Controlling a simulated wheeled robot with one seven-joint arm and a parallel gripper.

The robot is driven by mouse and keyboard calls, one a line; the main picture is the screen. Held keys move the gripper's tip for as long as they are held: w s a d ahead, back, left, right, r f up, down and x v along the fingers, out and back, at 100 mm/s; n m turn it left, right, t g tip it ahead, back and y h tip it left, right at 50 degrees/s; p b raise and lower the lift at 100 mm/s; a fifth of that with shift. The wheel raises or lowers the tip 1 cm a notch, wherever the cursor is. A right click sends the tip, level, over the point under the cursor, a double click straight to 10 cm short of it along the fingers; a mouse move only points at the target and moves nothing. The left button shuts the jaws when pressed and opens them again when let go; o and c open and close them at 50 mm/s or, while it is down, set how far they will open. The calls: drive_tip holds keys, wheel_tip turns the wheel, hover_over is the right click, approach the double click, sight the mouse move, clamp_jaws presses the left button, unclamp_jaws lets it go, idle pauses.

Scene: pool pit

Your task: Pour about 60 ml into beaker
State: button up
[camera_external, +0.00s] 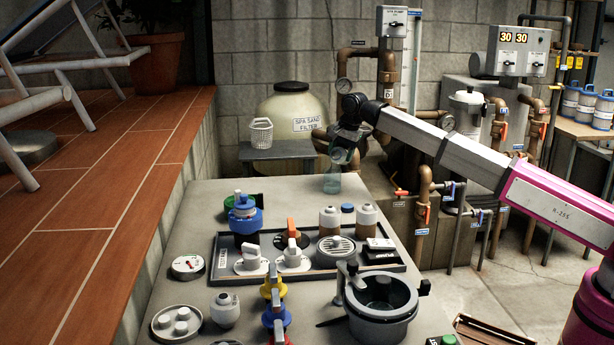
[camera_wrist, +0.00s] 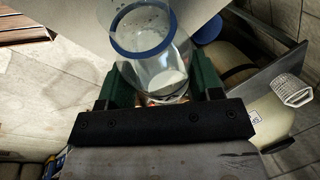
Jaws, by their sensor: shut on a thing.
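My gripper (camera_external: 345,140) is above the far end of the grey worktop (camera_external: 215,205), shut on a clear vessel (camera_external: 340,155). In the wrist view the vessel (camera_wrist: 165,75) sits between the green fingers of my gripper (camera_wrist: 155,85). It looks tilted, and pale contents seem to show inside. A blue ring (camera_wrist: 143,48) shows at the clear glass there; I cannot tell which vessel it belongs to. A small clear beaker (camera_external: 332,184) stands on the worktop, just below the held vessel and a little left. I cannot see a stream between them or read any level.
A dark tray (camera_external: 395,267) holds brown-and-white bottles (camera_external: 330,220) and valve parts in front of the beaker. A blue-capped part (camera_external: 245,218) stands to its left and a grey pot (camera_external: 380,318) nearer. Pipes (camera_external: 388,100) and a sand filter (camera_external: 290,108) stand behind.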

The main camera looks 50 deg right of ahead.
drive_tip(key=shift+f+y, duration=0.25)
drive_tip(key=shift+y, duration=0.25)
drive_tip(key=shift+r+g+y, duration=0.15)
drive_tip(key=shift+g+y, duration=0.25)
drive_tip(key=shift+y, duration=0.1)
drive_tip(key=shift+a+m+g+y+b, duration=0.3)
drive_tip(key=shift+y+b, duration=0.15)
drive_tip(key=shift+y, duration=1.25)
drive_tip(key=shift+d+f+g+y, duration=0.3)
drive_tip(key=shift+f+g+y, duration=0.1)
drive_tip(key=shift+f+y, duration=0.3)
drive_tip(key=shift+w+d+f+y+b, duration=0.1)
drive_tip(key=shift+d+y+b, duration=0.1)
drive_tip(key=shift+y+b, duration=0.1)
drive_tip(key=y, duration=0.1)
drive_tip(key=g+y, duration=0.1)
drive_tip(key=shift+w+d+f+m+y+b, duration=0.15)
drive_tip(key=shift+d+m+y+b, duration=0.15)
drive_tip(key=shift+d+m+b, duration=0.1)
drive_tip(key=shift+w+d+f+g+y+b, duration=0.1)
drive_tip(key=shift+d+f+g+y+b, duration=0.05)
drive_tip(key=shift+y, duration=0.45)
drive_tip(key=shift+d+f+g+y+b, duration=0.1)
drive_tip(key=shift+d+g+y+b, duration=0.05)
drive_tip(key=shift+y, duration=0.45)
